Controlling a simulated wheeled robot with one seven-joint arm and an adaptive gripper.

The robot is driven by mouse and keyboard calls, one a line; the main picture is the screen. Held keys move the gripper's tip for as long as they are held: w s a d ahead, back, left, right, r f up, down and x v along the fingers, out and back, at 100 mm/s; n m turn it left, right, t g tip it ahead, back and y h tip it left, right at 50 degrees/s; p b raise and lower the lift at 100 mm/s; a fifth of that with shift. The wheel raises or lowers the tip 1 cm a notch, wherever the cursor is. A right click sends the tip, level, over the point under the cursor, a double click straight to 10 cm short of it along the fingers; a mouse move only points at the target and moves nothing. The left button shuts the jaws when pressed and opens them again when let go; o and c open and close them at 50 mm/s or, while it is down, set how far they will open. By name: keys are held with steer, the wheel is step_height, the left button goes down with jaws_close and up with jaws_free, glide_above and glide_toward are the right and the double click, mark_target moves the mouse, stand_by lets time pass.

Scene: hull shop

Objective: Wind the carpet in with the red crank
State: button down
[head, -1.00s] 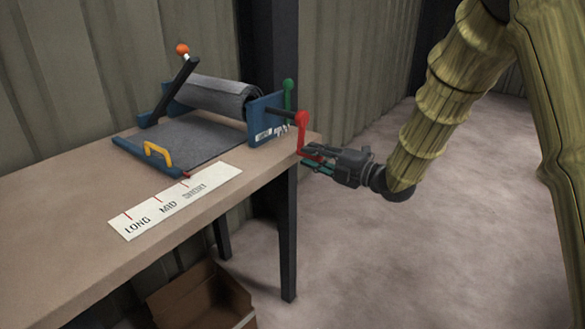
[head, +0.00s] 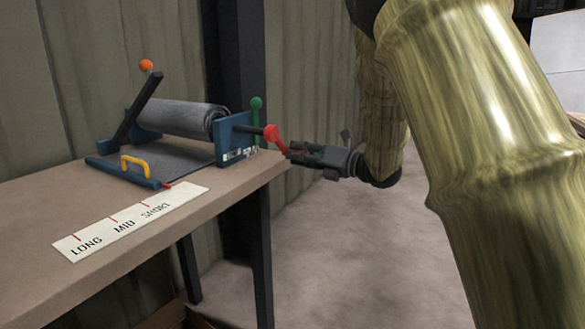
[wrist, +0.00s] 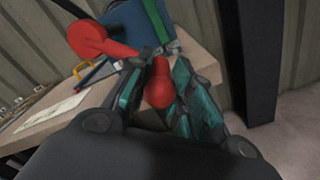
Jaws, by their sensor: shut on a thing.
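The red crank (head: 274,138) sticks out from the right end of the blue roller frame (head: 233,139), its arm slanting down to the right. My gripper (head: 293,153) is shut on the crank's handle, just off the table's right end. In the wrist view the red handle (wrist: 159,88) sits between the two teal-padded fingers. The grey carpet (head: 185,118) is wound on the roller, and a flat length (head: 170,158) lies toward the front bar (head: 115,173) with its yellow handle (head: 140,160). The bar's red pointer (head: 168,185) is beyond the SHORT end of the scale.
A white scale strip (head: 130,222) marked LONG, MID and SHORT lies on the table (head: 60,205). A green-knobbed lever (head: 256,115) stands by the crank. A black lever with an orange knob (head: 146,66) rises at the frame's left. Open floor lies to the right.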

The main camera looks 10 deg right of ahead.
steer(key=shift+w+d+r, duration=0.3)
steer(key=shift+w+r, duration=0.05)
steer(key=shift+r, duration=0.3)
steer(key=c, duration=1.3)
jaws_free()
steer(key=shift+d, duration=0.1)
steer(key=shift+s+d, duration=0.2)
steer(key=v, duration=1.1)
steer(key=shift+s+d, duration=0.15)
steer(key=shift+f, duration=0.2)
